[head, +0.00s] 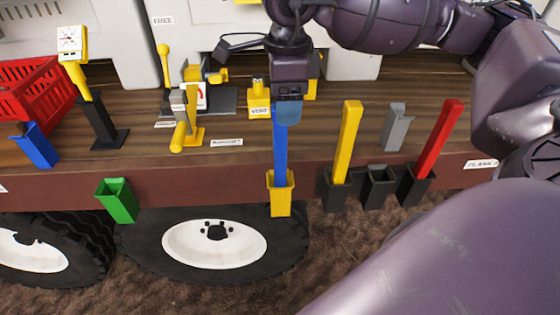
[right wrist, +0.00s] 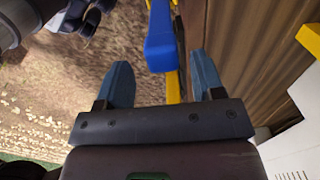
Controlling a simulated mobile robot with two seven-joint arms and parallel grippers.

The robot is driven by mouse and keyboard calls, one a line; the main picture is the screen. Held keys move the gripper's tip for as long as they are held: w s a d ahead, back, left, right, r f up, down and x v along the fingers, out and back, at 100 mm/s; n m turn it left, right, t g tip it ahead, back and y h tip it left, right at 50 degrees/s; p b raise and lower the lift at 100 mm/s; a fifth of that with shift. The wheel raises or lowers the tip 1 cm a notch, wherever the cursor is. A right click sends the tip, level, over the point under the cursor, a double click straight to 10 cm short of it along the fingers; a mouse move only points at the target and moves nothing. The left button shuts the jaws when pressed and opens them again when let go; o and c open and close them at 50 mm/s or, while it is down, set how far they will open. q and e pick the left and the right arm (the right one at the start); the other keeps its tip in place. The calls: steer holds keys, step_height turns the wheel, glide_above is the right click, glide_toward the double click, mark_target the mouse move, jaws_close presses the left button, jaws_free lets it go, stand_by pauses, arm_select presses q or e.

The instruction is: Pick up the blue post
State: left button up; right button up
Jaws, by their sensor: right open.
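The blue post (head: 280,155) stands upright in a yellow holder (head: 280,198) on the front edge of the wooden bed. My right gripper (head: 287,110) is at the top of the post, coming from above, and hides its upper end in the head view. In the right wrist view the blue post (right wrist: 160,45) shows between and just beyond the two open fingers (right wrist: 162,80), with a gap on each side. I cannot tell how deep the post sits between them. My left gripper is not in view.
A yellow post (head: 347,140) and a red post (head: 440,137) stand in dark holders to the right. An empty-looking dark holder (head: 378,187) is between them. A green holder (head: 118,200) hangs on the left. Yellow levers (head: 186,125) and a red crate (head: 30,90) are on the bed.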

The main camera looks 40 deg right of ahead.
steer(key=f, duration=0.3)
steer(key=shift+w+a+f, duration=0.1)
steer(key=shift+w+f, duration=0.15)
steer(key=shift+w, duration=0.05)
steer(key=shift+f, duration=0.6)
steer(key=shift+c, duration=0.2)
jaws_close()
